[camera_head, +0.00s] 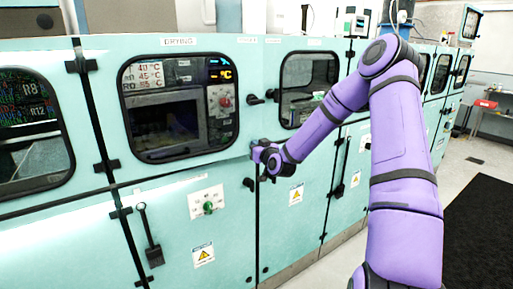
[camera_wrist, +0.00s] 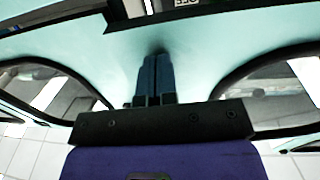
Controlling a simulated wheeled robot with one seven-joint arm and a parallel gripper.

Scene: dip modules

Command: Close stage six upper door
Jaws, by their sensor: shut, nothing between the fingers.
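A teal upper door (camera_head: 245,100) with a dark window, under a "DRYING" label, is in the middle left of the head view. Its lower edge seems to stand slightly off the panel below, with a pale strip showing there. No stage number is readable, so I cannot tell which door is stage six. My gripper (camera_head: 258,153) is at this door's lower right corner, by the seam with the neighbouring door. In the wrist view my gripper (camera_wrist: 156,72) has its fingers together and empty, pointing at a teal surface between two windows. Contact is not clear.
Another windowed upper door (camera_head: 308,70) is to the right, partly behind my arm. Lower doors carry a green knob (camera_head: 208,207) and a black lever handle (camera_head: 150,240). A dark mat (camera_head: 480,225) lies on the floor at the right. A red box (camera_head: 485,104) sits farther back.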

